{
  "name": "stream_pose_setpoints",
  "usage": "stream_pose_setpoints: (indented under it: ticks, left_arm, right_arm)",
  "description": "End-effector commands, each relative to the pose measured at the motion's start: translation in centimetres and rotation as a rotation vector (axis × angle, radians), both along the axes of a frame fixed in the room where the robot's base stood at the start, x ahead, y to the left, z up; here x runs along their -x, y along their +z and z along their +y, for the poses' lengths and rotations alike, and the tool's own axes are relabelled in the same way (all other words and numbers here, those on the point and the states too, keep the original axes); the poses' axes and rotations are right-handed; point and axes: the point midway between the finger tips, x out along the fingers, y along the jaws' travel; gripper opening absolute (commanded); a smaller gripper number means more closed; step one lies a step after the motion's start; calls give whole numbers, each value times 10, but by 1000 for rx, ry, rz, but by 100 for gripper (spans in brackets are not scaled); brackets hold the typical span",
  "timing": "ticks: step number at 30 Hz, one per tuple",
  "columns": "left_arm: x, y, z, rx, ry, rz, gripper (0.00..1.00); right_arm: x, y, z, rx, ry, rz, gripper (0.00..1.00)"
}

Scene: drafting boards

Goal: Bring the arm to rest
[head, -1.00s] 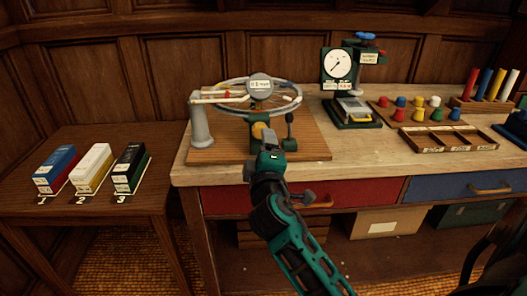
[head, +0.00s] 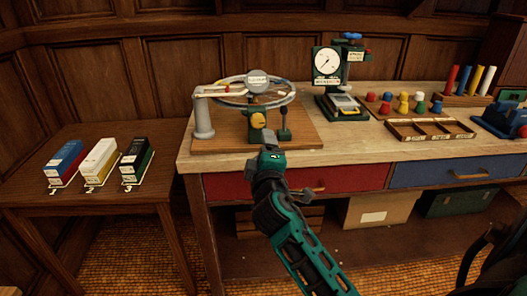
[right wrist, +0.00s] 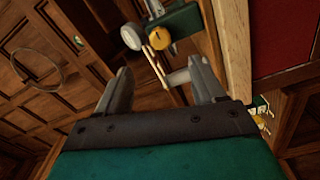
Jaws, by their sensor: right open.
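My right arm comes up from the bottom of the head view. Its teal and black gripper (head: 268,150) shows in front of the bench's front edge, below the wheel stand. In the right wrist view the gripper's two grey fingers (right wrist: 162,78) are spread apart, with nothing held between them. Beyond them in that view are a yellow knob (right wrist: 162,47) and a pale round disc (right wrist: 132,37). My left gripper is not in view.
The bench (head: 350,152) carries a wheel stand on a wooden board (head: 300,140), a dial gauge (head: 327,62), coloured pegs (head: 403,102) and a divided tray (head: 430,136). A side table (head: 110,195) at left holds three boxes (head: 98,158). Red drawer (head: 280,182) is near the gripper.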

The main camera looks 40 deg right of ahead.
Motion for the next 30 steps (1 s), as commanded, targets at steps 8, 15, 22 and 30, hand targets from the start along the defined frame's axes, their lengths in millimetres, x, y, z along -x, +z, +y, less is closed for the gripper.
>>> stream_pose_setpoints:
  ticks: [8, 15, 22, 30]
  left_arm:
    - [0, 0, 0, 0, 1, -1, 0]
    - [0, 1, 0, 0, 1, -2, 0]
    - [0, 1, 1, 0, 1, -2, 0]
    - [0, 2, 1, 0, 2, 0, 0]
  right_arm:
    - [0, 0, 0, 0, 0, 0, 69]
    - [0, 0, 0, 0, 0, 0, 69]
    - [5, -24, 10, -63, 46, 27, 69]
    - [78, -163, 85, -610, 259, 188, 69]
